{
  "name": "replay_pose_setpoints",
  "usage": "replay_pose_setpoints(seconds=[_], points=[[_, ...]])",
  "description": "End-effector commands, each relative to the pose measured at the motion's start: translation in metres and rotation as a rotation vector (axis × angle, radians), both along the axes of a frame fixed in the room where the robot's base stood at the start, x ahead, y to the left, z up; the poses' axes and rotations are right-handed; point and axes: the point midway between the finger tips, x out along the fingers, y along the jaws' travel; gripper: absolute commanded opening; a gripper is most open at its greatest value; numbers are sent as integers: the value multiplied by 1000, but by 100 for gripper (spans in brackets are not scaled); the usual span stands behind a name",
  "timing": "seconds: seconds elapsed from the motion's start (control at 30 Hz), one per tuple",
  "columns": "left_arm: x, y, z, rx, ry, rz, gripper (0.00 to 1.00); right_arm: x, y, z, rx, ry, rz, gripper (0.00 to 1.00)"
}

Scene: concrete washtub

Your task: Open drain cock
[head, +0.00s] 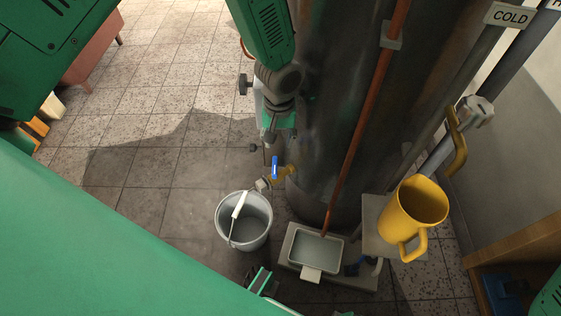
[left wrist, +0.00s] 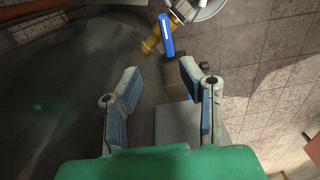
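The drain cock is a brass tap low on the dark tank, with a blue lever (head: 275,167); the lever also shows in the left wrist view (left wrist: 166,36). The lever looks upright in the head view. My left gripper (head: 270,138) is just behind the cock, beside the tank. In the left wrist view its two fingers (left wrist: 160,88) are spread open with nothing between them, and the lever is past the fingertips, apart from them. I cannot make out my right gripper.
A grey bucket (head: 257,241) stands on the tiled floor below the cock. A shallow grey basin (head: 314,250) is right of it. A yellow jug (head: 402,222) is on a stand at the right. The tank (head: 334,100) and a copper pipe (head: 367,105) bound the right side.

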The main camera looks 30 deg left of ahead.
Motion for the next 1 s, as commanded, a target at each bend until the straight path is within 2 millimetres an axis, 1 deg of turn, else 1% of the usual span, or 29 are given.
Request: replay_pose_setpoints(seconds=[0.03,0.3,0.4,0.5,0.7,1.0], points=[[-1,3,-14,-4,4,3,34,0,0,-6,0,0,-1,40],[-1,12,-78,-21,3,4,34,0,0,-28,0,0,0,40],[-1,11,-96,-20,2,5,34,0,0,-35,1,0,1,40],[-1,8,-109,-14,2,3,34,0,0,-40,1,0,1,40],[0,4,-121,-7,1,2,34,0,0,-44,0,0,0,40],[0,10,-125,-18,1,4,34,0,0,-44,0,0,0,40]])
